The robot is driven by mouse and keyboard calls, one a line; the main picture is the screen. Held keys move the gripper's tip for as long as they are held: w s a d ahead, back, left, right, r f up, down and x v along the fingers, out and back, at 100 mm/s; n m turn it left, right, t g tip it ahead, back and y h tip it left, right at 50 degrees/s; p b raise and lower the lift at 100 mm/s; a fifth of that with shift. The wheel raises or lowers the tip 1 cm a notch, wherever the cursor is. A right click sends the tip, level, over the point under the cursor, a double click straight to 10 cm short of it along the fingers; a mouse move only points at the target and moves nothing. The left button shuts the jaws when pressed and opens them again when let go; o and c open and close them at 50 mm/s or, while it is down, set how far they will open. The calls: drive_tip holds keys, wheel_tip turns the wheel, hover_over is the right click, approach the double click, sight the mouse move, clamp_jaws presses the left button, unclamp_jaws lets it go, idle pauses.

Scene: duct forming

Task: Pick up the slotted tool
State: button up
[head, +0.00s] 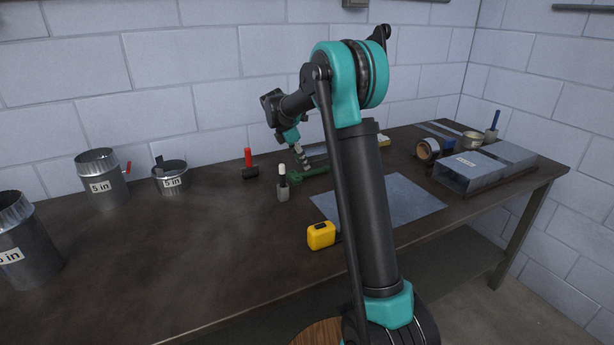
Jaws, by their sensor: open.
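I cannot tell for certain which item is the slotted tool. Several small tools stand or lie near my gripper (302,163) on the dark workbench (190,245). A green-handled tool (312,173) lies just below and beside the fingertips, partly hidden by my arm. A small grey tool with a white top (283,184) stands upright to the front left of the gripper. A red-handled tool with a dark base (249,165) stands further left. My gripper points down, open, with no held object visible. Its fingertips are small here, and contact with the green-handled tool is unclear.
A yellow tape measure (320,236) and a flat metal sheet (408,202) lie near my arm. Round duct pieces (101,181) stand at left. Rectangular ducts (468,172), a tape roll (427,149) and a blue-handled tool (493,123) are at right.

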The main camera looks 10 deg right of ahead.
sight(307, 172)
drive_tip(key=x, duration=0.5)
drive_tip(key=shift+w+a+f, duration=0.1)
drive_tip(key=shift+w, duration=0.05)
clamp_jaws()
